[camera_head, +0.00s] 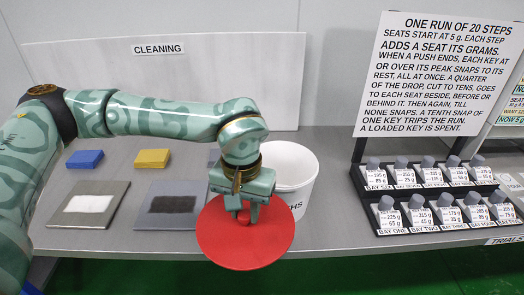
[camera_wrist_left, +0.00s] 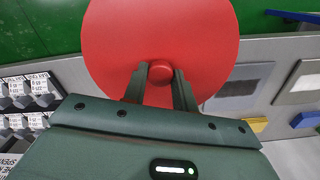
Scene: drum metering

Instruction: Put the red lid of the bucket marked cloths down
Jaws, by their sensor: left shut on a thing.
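The round red lid (camera_head: 246,240) is in the middle of the head view, in front of the bucket and overlapping the table's front edge. My left gripper (camera_head: 244,216) is above it, shut on its small central knob. In the left wrist view the two fingers close on the knob of the red lid (camera_wrist_left: 160,40). The white bucket (camera_head: 292,162) stands open on the table behind and right of the gripper; only the end of its marking, "HS", shows. Its lower part is partly hidden by the lid and gripper. My right gripper is not in view.
A blue block (camera_head: 85,158) and a yellow block (camera_head: 152,157) lie at the left. A pad with a white patch (camera_head: 88,204) and one with a dark patch (camera_head: 172,204) lie nearer. Black racks of grey-topped keys (camera_head: 440,212) stand at the right. Bare table (camera_head: 335,215) lies between.

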